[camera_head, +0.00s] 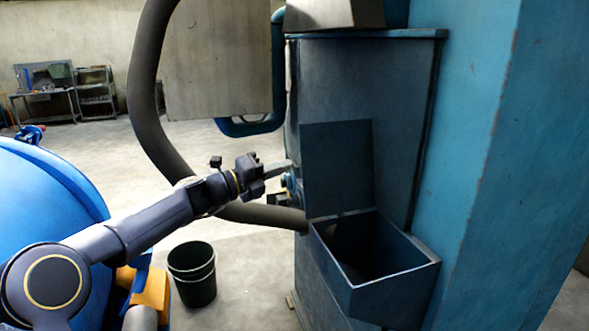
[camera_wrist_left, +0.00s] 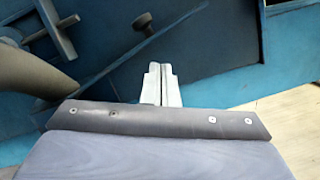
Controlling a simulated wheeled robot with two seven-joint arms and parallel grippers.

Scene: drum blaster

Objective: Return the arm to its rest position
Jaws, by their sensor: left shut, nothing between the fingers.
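My left arm comes in from the lower left in the head view. Its gripper (camera_head: 288,164) is in front of the left edge of the blue machine (camera_head: 390,105), beside the raised lid of an open bin (camera_head: 425,268). The gripper also shows in the left wrist view (camera_wrist_left: 162,84), with its two pale fingers together and nothing between them. Blue machine panels lie beyond the fingertips there. Whether the fingertips touch the machine cannot be told. My right gripper is in neither view.
A thick grey hose (camera_head: 146,95) curves down behind my arm to the machine. A dark bucket (camera_head: 192,274) stands on the floor below the arm. A blue drum (camera_head: 40,190) is at the left. A workbench (camera_head: 45,92) is far back. Open floor lies between.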

